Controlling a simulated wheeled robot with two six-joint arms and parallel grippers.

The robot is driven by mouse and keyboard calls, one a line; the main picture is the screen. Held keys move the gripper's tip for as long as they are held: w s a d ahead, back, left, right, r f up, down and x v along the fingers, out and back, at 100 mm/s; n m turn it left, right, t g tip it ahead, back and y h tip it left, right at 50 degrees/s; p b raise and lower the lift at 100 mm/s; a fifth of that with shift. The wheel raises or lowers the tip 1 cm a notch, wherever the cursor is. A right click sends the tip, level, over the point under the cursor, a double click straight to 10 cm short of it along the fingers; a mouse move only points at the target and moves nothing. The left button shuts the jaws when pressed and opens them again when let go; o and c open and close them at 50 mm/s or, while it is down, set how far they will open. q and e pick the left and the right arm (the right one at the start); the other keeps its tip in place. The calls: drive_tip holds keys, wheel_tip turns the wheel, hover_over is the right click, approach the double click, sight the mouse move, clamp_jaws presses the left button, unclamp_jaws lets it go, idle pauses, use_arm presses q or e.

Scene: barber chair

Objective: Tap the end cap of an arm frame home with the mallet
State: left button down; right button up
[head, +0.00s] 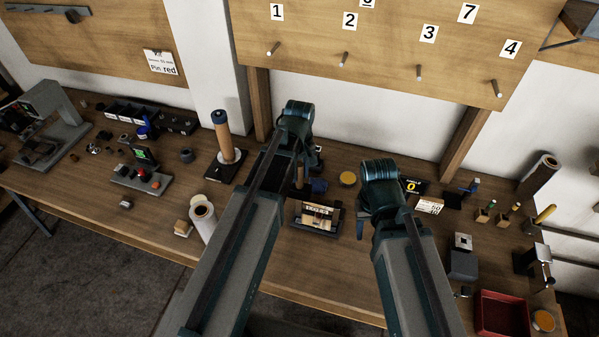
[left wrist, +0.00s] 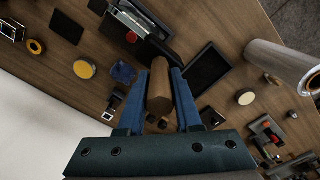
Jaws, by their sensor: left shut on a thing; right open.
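My left gripper (left wrist: 160,75) is shut on a brown wooden piece (left wrist: 160,88), which looks like the mallet's handle. Its far end reaches toward a dark shape, and I cannot tell whether that is the mallet head. In the head view the brown piece (head: 299,175) shows only partly beside my left arm. A small black stand (head: 316,216) with a lit or printed face is just in front of it; it also shows in the left wrist view (left wrist: 138,22). I cannot make out the arm frame or its end cap. My right gripper (head: 361,226) is open, mostly hidden by its wrist.
A blue item (head: 319,186) and a yellow disc (head: 347,178) lie close by. A red tray (head: 502,313) is at the right. The bench front (head: 330,280) between my arms is clear.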

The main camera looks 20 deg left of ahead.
sight(300, 164)
use_arm(q)
drive_tip(key=shift+r, duration=0.1)
wheel_tip(300, 164, up, 6)
drive_tip(key=p, duration=0.6)
idle(0.3)
